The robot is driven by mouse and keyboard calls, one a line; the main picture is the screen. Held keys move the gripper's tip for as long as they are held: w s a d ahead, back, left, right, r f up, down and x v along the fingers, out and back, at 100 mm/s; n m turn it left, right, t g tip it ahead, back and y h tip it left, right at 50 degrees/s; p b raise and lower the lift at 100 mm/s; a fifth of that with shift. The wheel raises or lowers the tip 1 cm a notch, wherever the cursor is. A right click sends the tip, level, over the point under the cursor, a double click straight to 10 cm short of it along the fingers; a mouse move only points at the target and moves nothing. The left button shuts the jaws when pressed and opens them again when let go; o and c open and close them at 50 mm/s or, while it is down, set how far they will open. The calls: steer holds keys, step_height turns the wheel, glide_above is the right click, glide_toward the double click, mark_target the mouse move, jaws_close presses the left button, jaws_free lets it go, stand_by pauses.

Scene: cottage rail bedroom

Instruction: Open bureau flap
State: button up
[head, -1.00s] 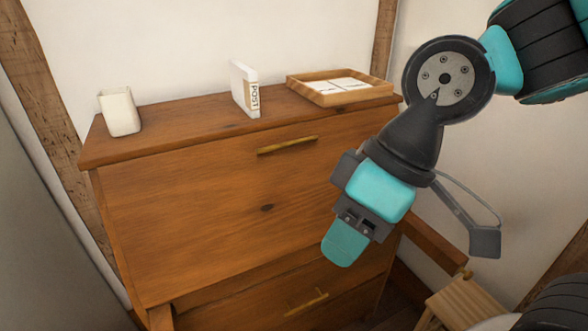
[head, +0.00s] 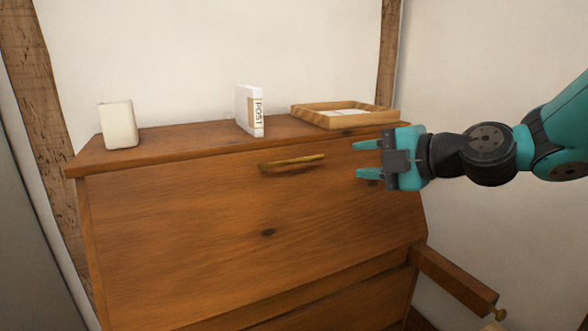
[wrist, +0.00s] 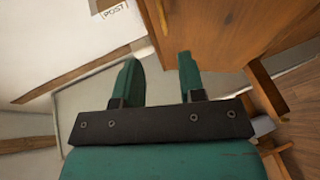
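The wooden bureau's sloping flap (head: 220,215) is shut, with a brass bar handle (head: 292,163) near its top edge. My gripper (head: 362,160) is open and empty in the head view, to the right of the handle and apart from it, its fingers pointing left. In the wrist view my two teal fingers (wrist: 160,75) are spread with nothing between them. The flap's wood (wrist: 215,30) shows at the upper right there.
On the bureau top stand a white cup (head: 118,125), a white box marked POST (head: 249,110) and a wooden tray (head: 345,116) holding papers. A wooden support arm (head: 455,278) with a brass knob juts out at the bureau's lower right. A plain wall stands behind.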

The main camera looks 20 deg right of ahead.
mark_target(296, 162)
steer(key=p+x, duration=0.4)
steer(key=x, duration=1.3)
steer(key=shift+a+f, duration=0.1)
steer(key=shift+a, duration=0.05)
jaws_close()
